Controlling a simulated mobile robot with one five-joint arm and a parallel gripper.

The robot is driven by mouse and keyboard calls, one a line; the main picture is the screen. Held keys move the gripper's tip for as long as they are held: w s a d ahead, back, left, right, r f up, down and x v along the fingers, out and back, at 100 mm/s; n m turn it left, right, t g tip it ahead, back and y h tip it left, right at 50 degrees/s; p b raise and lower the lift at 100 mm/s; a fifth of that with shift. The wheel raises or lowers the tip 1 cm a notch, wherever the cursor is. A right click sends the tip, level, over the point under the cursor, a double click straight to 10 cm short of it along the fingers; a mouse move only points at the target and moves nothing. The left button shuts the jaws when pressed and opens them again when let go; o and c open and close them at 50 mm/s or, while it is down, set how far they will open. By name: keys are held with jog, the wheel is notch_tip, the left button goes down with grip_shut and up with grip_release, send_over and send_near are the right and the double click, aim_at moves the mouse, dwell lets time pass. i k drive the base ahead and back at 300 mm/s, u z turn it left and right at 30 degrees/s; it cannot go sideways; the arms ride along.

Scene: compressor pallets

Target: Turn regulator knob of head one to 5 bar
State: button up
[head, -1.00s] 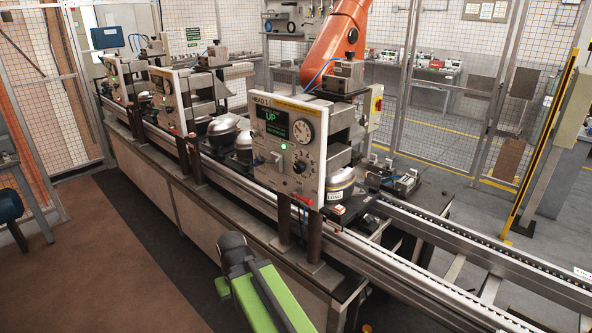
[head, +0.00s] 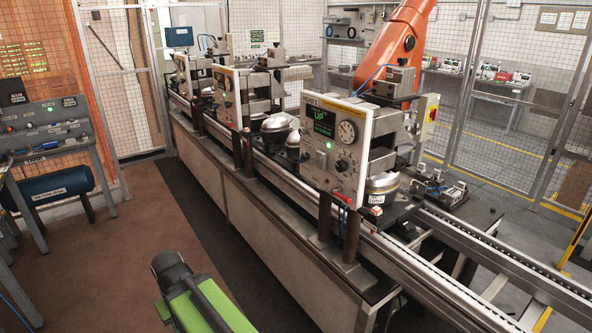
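The head one panel (head: 317,177) is a white upright plate at the front of the nearest station on the line. Its display (head: 324,122) reads "UP". A round pressure gauge (head: 347,132) sits at its upper right; the needle is too small to read. A dark round knob (head: 341,166), which looks like the regulator knob, is below the gauge. A green lamp (head: 328,146) glows left of it. My green arm link and dark joint show at the bottom, well in front of the line and apart from the panel. No gripper fingers show.
A conveyor rail (head: 420,278) runs along the line to the lower right. More panels (head: 225,98) stand farther back. A workbench (head: 48,150) and blue tank (head: 52,184) are at the left. The brown floor (head: 105,270) between is clear. Mesh fencing encloses the back.

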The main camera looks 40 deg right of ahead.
aim_at(342, 165)
jog(key=u, duration=0.05)
jog(key=k, duration=0.1)
jog(key=u, duration=2.25)
jog(key=k, duration=0.55)
jog(key=z, duration=1.55)
jog(key=i, duration=0.5)
jog(key=u, duration=0.05)
